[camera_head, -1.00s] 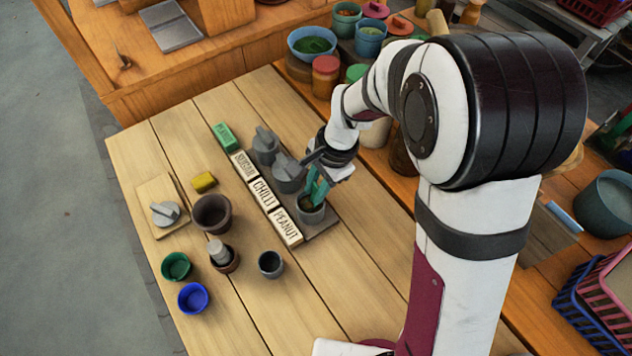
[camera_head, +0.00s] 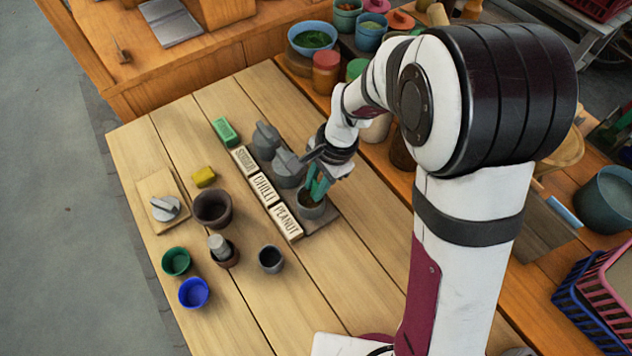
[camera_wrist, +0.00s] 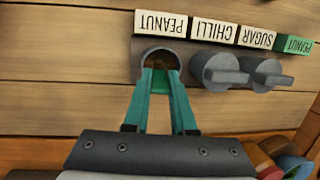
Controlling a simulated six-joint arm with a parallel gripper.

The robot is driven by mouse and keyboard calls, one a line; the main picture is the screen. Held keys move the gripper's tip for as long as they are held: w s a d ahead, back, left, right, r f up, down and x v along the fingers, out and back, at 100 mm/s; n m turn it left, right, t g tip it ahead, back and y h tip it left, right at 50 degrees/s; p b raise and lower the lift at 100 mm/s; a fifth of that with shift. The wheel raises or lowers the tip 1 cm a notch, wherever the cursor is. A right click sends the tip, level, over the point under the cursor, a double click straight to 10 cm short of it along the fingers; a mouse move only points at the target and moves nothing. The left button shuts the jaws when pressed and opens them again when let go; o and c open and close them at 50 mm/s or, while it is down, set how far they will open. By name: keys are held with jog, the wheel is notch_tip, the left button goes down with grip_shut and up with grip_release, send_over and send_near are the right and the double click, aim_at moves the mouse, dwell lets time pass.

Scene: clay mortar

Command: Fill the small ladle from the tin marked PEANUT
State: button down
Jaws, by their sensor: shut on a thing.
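The tin marked PEANUT (camera_head: 311,211) is a grey, open tin behind its white PEANUT label (camera_head: 287,222). Its round mouth (camera_wrist: 147,55) shows in the wrist view, with brownish contents inside. My gripper (camera_head: 318,187) points down into this mouth, its teal fingers (camera_wrist: 161,76) close together at the tips. A small green piece (camera_wrist: 160,83) shows between the fingertips; it looks like part of the ladle handle. The ladle's bowl is hidden in the tin, so I cannot tell whether it holds anything.
Two grey lidded tins (camera_head: 288,168) stand beside it, behind the CHILLI (camera_head: 264,189) and SUGAR (camera_head: 243,160) labels. A grey lid (camera_head: 164,208) lies on a wooden board. A brown pot (camera_head: 212,209), a dark cup (camera_head: 271,259) and green (camera_head: 176,261) and blue (camera_head: 194,293) bowls stand in front.

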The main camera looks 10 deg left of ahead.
jog(key=shift+a+v, duration=0.25)
jog(key=shift+v, duration=0.8)
jog(key=shift+a+v, duration=0.2)
jog(key=shift+v, duration=0.85)
jog(key=shift+a+v, duration=0.25)
jog(key=shift+v, duration=0.8)
jog(key=shift+s+r, duration=0.15)
jog(key=shift+r, duration=0.05)
